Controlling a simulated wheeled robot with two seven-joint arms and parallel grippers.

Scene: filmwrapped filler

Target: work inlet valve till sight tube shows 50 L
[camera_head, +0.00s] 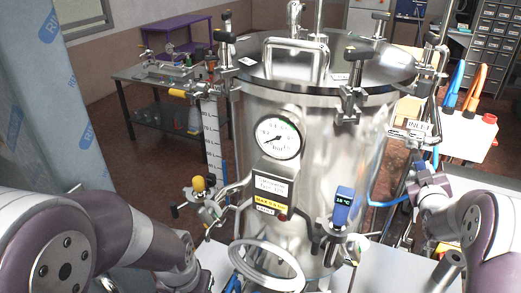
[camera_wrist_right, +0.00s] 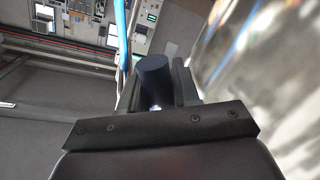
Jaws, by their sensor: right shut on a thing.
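The steel tank (camera_head: 310,150) stands in the middle of the head view. A pale graduated strip (camera_head: 212,140) with litre marks runs down its left side by the sight tube; its level cannot be read at this size. An INLET label (camera_head: 408,128) sits at the tank's right. My right gripper (camera_head: 425,180) is below that label, shut on a dark blue cylindrical knob, the inlet valve handle (camera_wrist_right: 152,72), seen between the fingers in the right wrist view. My left arm (camera_head: 130,240) comes in at lower left; its fingers do not show.
A round pressure gauge (camera_head: 275,138) and a blue 18 °C display (camera_head: 342,206) are on the tank front. A yellow-knobbed valve (camera_head: 199,184) juts out at left. A blue hose (camera_head: 385,200) runs near my right gripper. A workbench (camera_head: 150,75) stands behind.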

